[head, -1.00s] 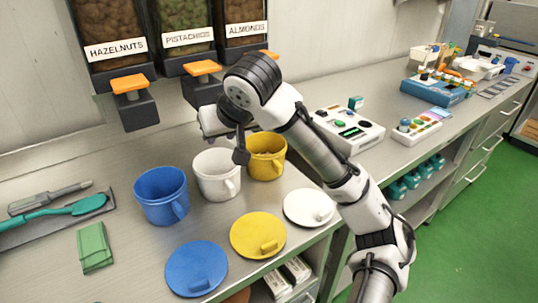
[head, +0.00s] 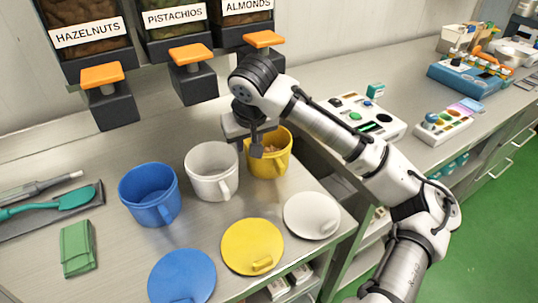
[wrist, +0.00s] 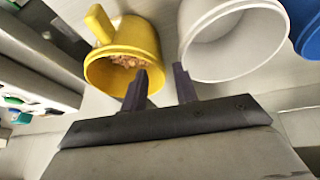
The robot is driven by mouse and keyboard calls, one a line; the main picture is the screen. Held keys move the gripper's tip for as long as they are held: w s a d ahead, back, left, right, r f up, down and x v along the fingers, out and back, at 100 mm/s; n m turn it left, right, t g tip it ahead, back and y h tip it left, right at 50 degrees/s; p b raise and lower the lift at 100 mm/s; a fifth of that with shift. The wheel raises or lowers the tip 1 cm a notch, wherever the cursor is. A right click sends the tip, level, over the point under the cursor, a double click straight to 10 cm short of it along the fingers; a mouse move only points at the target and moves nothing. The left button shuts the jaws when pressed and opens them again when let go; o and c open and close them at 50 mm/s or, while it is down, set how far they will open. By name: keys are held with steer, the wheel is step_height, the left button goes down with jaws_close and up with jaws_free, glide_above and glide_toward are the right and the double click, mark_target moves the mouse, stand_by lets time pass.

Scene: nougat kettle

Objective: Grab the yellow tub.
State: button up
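The yellow tub (head: 272,168) stands upright on the steel counter, right of the white tub (head: 211,172), with its handle toward the front. It holds some light brown pieces. In the wrist view the yellow tub (wrist: 135,38) is at upper left. My gripper (head: 254,146) is above the yellow tub's left rim in the head view. In the wrist view my gripper (wrist: 161,74) is open and empty. One finger overlaps the yellow tub's rim and the other lies in the gap beside the white tub. I cannot tell whether either touches.
The blue tub (head: 150,195) stands left of the white tub. Blue (head: 182,278), yellow (head: 252,246) and white (head: 312,215) lids lie in front. Nut dispensers with orange levers (head: 190,54) hang behind. A button panel (head: 360,118) sits to the right.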

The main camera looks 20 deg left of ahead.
mark_target(248, 158)
steer(key=shift+w+p+x, duration=0.2)
steer(key=shift+p+x, duration=0.2)
steer(key=shift+x, duration=1.05)
steer(key=shift+w+p+x, duration=0.2)
steer(key=shift+p+x, duration=0.2)
steer(key=shift+x, duration=1.05)
steer(key=shift+a+r, duration=0.15)
steer(key=shift+a, duration=0.05)
jaws_close()
